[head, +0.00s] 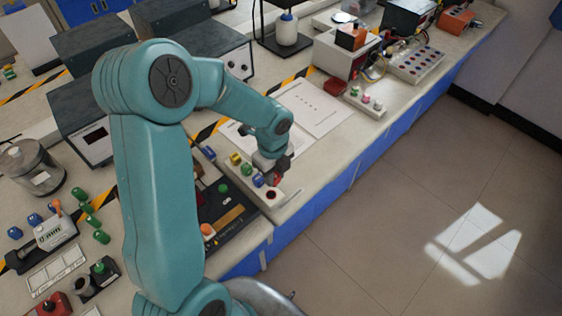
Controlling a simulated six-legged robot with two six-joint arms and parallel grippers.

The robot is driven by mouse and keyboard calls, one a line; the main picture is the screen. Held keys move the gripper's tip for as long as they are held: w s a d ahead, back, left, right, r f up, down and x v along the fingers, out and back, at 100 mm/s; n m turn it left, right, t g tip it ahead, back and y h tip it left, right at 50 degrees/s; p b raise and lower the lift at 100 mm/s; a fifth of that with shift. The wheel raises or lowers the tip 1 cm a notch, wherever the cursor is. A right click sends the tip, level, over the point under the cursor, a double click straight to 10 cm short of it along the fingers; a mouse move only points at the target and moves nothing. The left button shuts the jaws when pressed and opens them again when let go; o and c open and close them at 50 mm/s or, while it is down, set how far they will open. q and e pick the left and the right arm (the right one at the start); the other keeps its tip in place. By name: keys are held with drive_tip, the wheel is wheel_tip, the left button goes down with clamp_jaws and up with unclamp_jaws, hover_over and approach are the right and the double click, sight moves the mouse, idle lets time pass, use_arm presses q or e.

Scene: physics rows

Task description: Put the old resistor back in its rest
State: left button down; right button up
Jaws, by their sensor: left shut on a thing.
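My left arm comes in from the left, and its gripper (273,175) points down over a white strip (286,198) near the bench's front edge. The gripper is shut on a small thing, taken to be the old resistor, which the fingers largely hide. The strip bears a yellow piece (235,158), a green piece (246,168) and a blue piece (258,181) in a row. A round dark red spot (271,194) lies at its near end, just below the fingertips. I cannot tell whether the held thing touches the strip. My right gripper is not in view.
A dark board (222,204) with an orange knob (208,231) lies left of the strip. A white sheet (311,107) lies behind the gripper. Green pieces (101,237) and a glass jar (32,168) stand at left. The floor at right is clear.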

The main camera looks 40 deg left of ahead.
use_arm(q)
drive_tip(key=shift+s+a+r+p, duration=0.2)
drive_tip(key=shift+a+r+p, duration=0.1)
drive_tip(key=shift+r+p, duration=0.3)
drive_tip(key=shift+s+a+r, duration=0.15)
drive_tip(key=shift+s+a, duration=0.05)
drive_tip(key=shift+s, duration=0.05)
drive_tip(key=shift+d+f+b, duration=0.1)
drive_tip(key=shift+f+b, duration=0.2)
drive_tip(key=shift+f, duration=0.15)
wheel_tip(320, 180, down, 4)
drive_tip(key=b, duration=0.3)
drive_tip(key=shift+f+b, duration=0.1)
drive_tip(key=shift+b, duration=0.25)
drive_tip(key=shift+f+b, duration=0.45)
drive_tip(key=shift+f, duration=0.2)
drive_tip(key=shift+w+f+b, duration=0.1)
drive_tip(key=shift+f+b, duration=0.7)
drive_tip(key=shift+f, duration=0.35)
idle(0.5)
drive_tip(key=shift+c, duration=1.9)
unclamp_jaws()
